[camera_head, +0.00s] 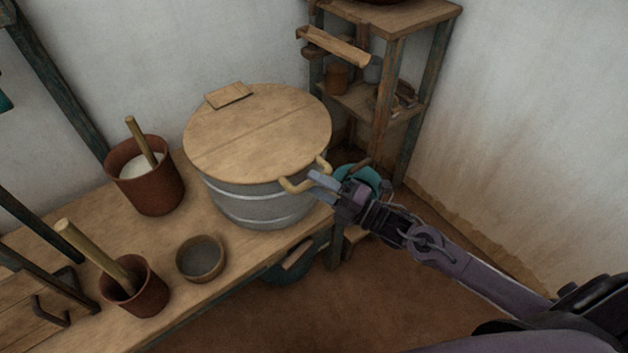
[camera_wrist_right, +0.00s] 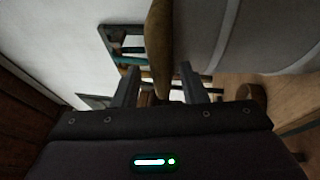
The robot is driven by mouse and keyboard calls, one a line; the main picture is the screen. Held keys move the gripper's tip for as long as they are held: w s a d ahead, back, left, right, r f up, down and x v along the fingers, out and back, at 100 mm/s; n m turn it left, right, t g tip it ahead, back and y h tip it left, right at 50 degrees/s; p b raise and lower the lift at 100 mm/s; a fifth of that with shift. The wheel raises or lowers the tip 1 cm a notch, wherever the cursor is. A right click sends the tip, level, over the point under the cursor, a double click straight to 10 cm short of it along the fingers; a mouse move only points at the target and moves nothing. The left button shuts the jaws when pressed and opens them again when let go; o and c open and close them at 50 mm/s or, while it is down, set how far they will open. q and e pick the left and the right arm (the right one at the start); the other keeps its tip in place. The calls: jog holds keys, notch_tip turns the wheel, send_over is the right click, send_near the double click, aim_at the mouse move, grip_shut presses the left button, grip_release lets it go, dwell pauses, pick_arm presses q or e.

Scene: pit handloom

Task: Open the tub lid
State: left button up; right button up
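The tub (camera_head: 255,205) is a grey round vessel with pale bands, standing on the wooden bench. Its round wooden lid (camera_head: 255,130) lies flat on top and covers the opening. A yellowish curved handle (camera_head: 297,185) sticks out at the lid's front right edge. My right gripper (camera_head: 318,182) is at this handle. In the right wrist view, the handle (camera_wrist_right: 159,45) appears between the two spread fingers, with gaps on both sides. I cannot tell how deep it sits between them. My left gripper is not in view.
On the bench (camera_head: 215,292), left of the tub, are a brown pot with white contents (camera_head: 150,190), a smaller pot with a stick (camera_head: 148,290) and a small bowl (camera_head: 201,259). A wooden shelf (camera_head: 405,22) stands behind right, near the wall.

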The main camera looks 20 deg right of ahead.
jog(key=shift+x, duration=0.95)
grip_shut()
